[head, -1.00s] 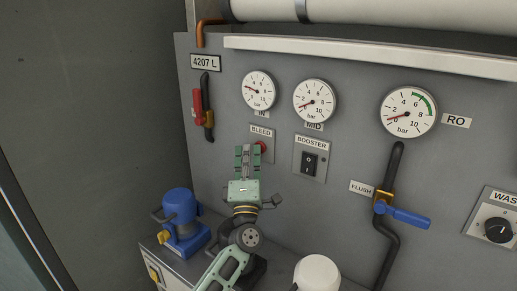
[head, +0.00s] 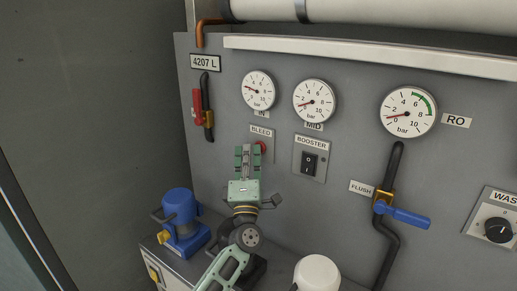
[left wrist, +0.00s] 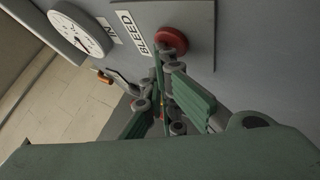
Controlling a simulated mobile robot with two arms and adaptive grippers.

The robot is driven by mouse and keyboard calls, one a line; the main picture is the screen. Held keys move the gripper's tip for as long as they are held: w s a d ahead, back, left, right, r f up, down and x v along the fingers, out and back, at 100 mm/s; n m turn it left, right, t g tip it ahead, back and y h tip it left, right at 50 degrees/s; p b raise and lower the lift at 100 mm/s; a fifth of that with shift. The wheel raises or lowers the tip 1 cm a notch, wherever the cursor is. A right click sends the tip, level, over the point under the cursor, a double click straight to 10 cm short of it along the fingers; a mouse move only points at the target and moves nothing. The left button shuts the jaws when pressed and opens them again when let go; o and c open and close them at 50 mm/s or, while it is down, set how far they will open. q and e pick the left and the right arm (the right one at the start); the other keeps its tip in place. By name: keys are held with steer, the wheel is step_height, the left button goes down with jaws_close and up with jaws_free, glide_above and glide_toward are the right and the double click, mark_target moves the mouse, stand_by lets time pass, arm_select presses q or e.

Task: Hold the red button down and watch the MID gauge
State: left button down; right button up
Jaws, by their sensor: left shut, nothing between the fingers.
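The red button (head: 262,147) sits on the BLEED plate, partly hidden behind my left gripper (head: 246,149). In the left wrist view the button (left wrist: 171,40) shows as a round red knob. My left gripper is shut and empty, with its fingertips (left wrist: 165,72) close to the button's edge; I cannot tell whether they touch or press it. The MID gauge (head: 315,100) is in full view, its needle pointing to the lower left, at the low end near 2 bar. My right gripper is not in view.
The IN gauge (head: 258,90) and RO gauge (head: 408,111) flank the MID gauge. A BOOSTER switch (head: 309,162) is right of the button. A blue FLUSH handle (head: 408,216) juts out farther right. A blue pump (head: 180,224) stands lower left, a white dome (head: 317,274) below.

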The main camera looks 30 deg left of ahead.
arm_select(q)
steer(key=shift+f, duration=0.4)
steer(key=shift+s+a+f, duration=0.15)
steer(key=shift+s, duration=0.25)
steer(key=shift+s+a+f, duration=0.1)
steer(key=shift+s, duration=0.3)
steer(key=s, duration=0.1)
steer(key=s+p, duration=0.1)
steer(key=s, duration=0.1)
steer(key=s+p, duration=0.1)
steer(key=shift+s+a+r, duration=0.15)
steer(key=shift+s+a, duration=0.2)
steer(key=shift+s, duration=0.05)
